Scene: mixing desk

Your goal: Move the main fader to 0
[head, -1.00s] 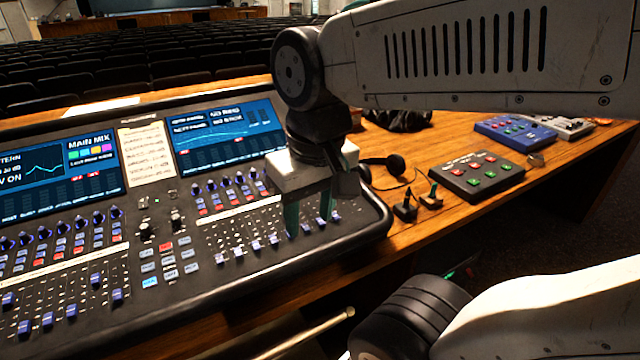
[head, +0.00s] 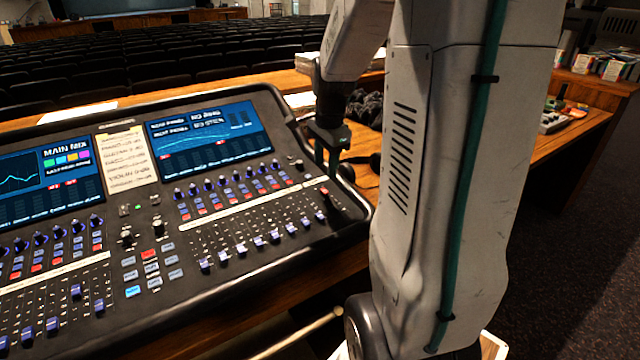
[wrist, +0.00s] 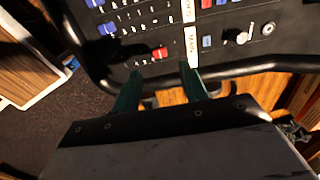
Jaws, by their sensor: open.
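The mixing desk (head: 150,225) fills the left of the head view. In the wrist view a single red fader cap (wrist: 160,53) sits near the desk's edge, beside a white label strip (wrist: 191,42) that appears to read MAIN; I take it for the main fader. Its scale value is too small to read. My gripper (head: 327,168) is at the right end of the desk in the head view. In the wrist view my gripper (wrist: 160,72) is open and empty. Its green fingers straddle the red cap in the picture, seemingly apart from it.
Blue fader caps (head: 258,241) stand in a row left of the gripper. The desk's raised black rim (wrist: 255,67) runs close to my fingers. Dark headphones (head: 362,170) lie on the wooden table to the right, partly hidden by my arm.

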